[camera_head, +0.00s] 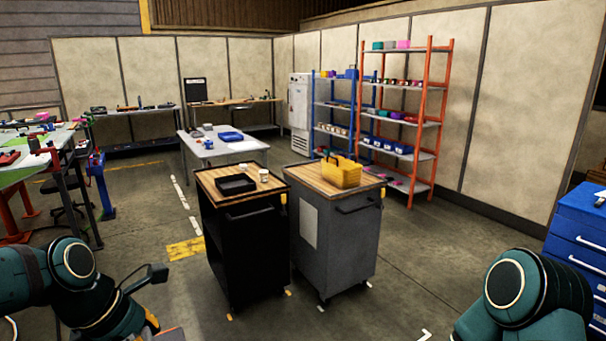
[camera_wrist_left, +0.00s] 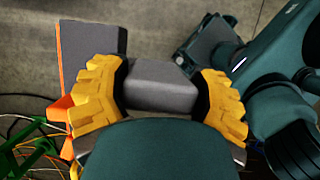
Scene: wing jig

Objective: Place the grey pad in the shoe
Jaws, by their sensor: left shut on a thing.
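The grey pad (camera_wrist_left: 160,83) is a grey block between the yellow fingers of my left gripper (camera_wrist_left: 160,92) in the left wrist view. The fingers press on its left and right sides, so the gripper is shut on it. In the head view only my left arm and a sliver of yellow at the bottom edge show; the pad cannot be made out there. I cannot pick out the shoe in either view. My right arm's teal link shows at the lower right of the head view, but its gripper is out of frame.
A black cart (camera_head: 245,240) with a dark tray (camera_head: 236,184) and a grey cart (camera_head: 345,240) with a yellow basket (camera_head: 341,171) stand ahead. A blue drawer cabinet (camera_head: 575,240) is at right. In the wrist view, wires and green and orange parts lie lower left. Floor between is open.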

